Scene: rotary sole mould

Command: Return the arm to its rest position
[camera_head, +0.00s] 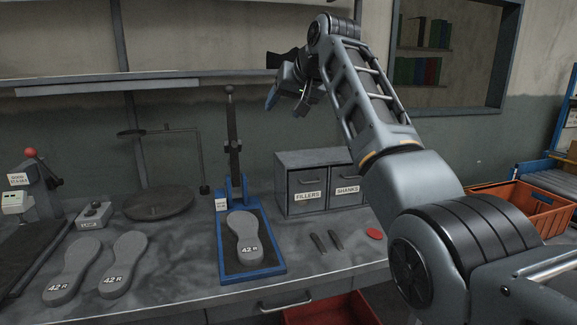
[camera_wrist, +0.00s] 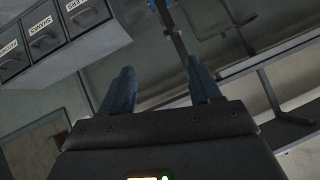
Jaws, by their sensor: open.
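My arm is raised over the right part of the workbench, bent at a high elbow. My gripper (camera_head: 287,97) hangs in the air above the bench, up and left of the drawer cabinet. In the wrist view my gripper's two blue-grey fingers (camera_wrist: 160,85) stand apart with nothing between them. The gripper touches nothing that I can see.
A blue mould stand (camera_head: 282,268) holds a grey sole marked 42 R (camera_head: 243,236). Two more soles (camera_head: 73,270) lie left. A cabinet labelled FILLERS and SHANKS (camera_head: 300,158) stands behind. A shelf (camera_head: 180,72) runs behind the gripper. An orange crate (camera_head: 545,213) is at right.

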